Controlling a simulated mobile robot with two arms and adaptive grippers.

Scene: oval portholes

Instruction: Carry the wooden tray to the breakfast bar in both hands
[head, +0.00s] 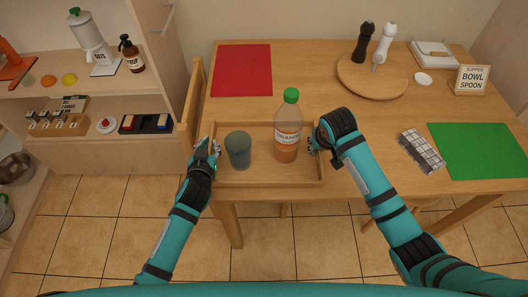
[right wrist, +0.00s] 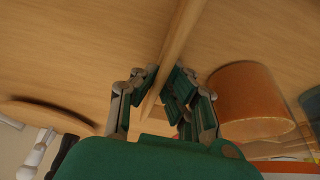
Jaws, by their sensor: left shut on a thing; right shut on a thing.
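The wooden tray (head: 262,180) is level at the front left of the wooden table (head: 310,90); I cannot tell whether it rests on it or is held just above. A blue-grey cup (head: 238,151) and an orange drink bottle with a green cap (head: 287,130) stand upright in it. My left gripper (head: 212,147) is shut on the tray's left side. My right gripper (head: 318,141) is shut on its right side; in the right wrist view the fingers (right wrist: 160,85) clasp the tray's wall (right wrist: 177,45), with the bottle (right wrist: 245,100) beside them.
A red mat (head: 242,70) lies behind the tray. A round board (head: 372,78) with dark and white mills stands at the back. A patterned strip (head: 421,151), green mat (head: 480,150) and sign (head: 471,79) are right. A shelf unit (head: 100,155) stands left; tiled floor (head: 110,220) is open in front.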

